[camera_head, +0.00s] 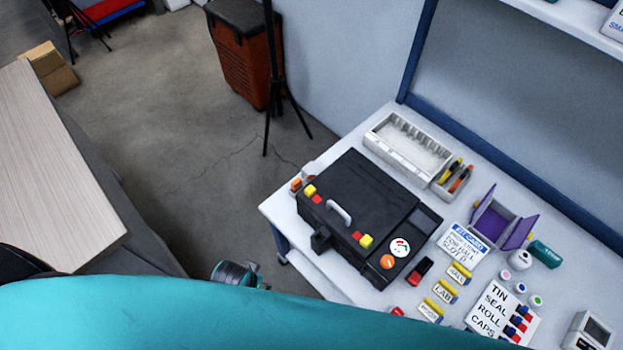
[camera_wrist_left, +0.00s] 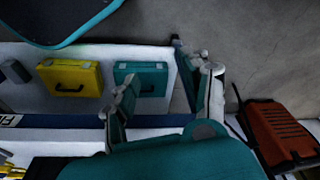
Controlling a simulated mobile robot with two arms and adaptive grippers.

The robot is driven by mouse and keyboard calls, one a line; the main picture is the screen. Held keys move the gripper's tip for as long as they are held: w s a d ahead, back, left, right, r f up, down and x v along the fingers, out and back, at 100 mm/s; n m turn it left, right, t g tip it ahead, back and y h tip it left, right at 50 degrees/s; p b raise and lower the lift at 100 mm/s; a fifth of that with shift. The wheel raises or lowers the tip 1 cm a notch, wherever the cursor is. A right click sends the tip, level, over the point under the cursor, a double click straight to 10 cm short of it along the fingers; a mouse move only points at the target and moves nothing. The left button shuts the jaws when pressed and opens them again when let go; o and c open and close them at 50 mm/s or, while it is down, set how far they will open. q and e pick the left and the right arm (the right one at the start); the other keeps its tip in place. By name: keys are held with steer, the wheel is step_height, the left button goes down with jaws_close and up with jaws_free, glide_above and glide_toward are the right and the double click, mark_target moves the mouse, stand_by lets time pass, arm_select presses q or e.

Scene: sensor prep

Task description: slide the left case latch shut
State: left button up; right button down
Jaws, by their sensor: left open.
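The black case (camera_head: 372,208) lies closed on the white table in the head view, its grey handle (camera_head: 339,212) facing the front edge. The left case latch (camera_head: 312,194), yellow and red, is at the case's left front; its exact position is too small to tell. A similar right latch (camera_head: 362,240) is nearer the right end. In the left wrist view my left gripper (camera_wrist_left: 168,78) is open and empty, its fingers spread wide. The case is not in that view. In the head view my teal arm covers the bottom. My right gripper is not in view.
A yellow case (camera_wrist_left: 72,79) and a teal case (camera_wrist_left: 141,79) stand on a white surface in the wrist view. A grey tray (camera_head: 408,147), purple box (camera_head: 494,223) and label cards lie around the black case. A tripod (camera_head: 270,75) stands behind the table's left end.

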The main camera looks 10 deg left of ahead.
arm_select(q)
steer(key=w+d+r+m+h+p, duration=0.1)
steer(key=w+d+r+m, duration=0.15)
steer(key=r, duration=0.55)
steer(key=w+d+r+m+h+p, duration=0.1)
steer(key=w+d+r+m, duration=0.2)
steer(key=r, duration=0.5)
steer(key=w+d+r+m+p, duration=0.1)
steer(key=w+d+r, duration=0.25)
steer(key=r, duration=0.55)
step_height(320, 180, up, 7)
steer(key=m+g+y, duration=0.2)
steer(key=m, duration=1.4)
glide_above(310, 190)
step_height(310, 190, down, 17)
steer(key=shift+w+r+p, duration=0.1)
steer(key=shift+p, duration=0.5)
steer(key=shift+c, duration=0.3)
jaws_close()
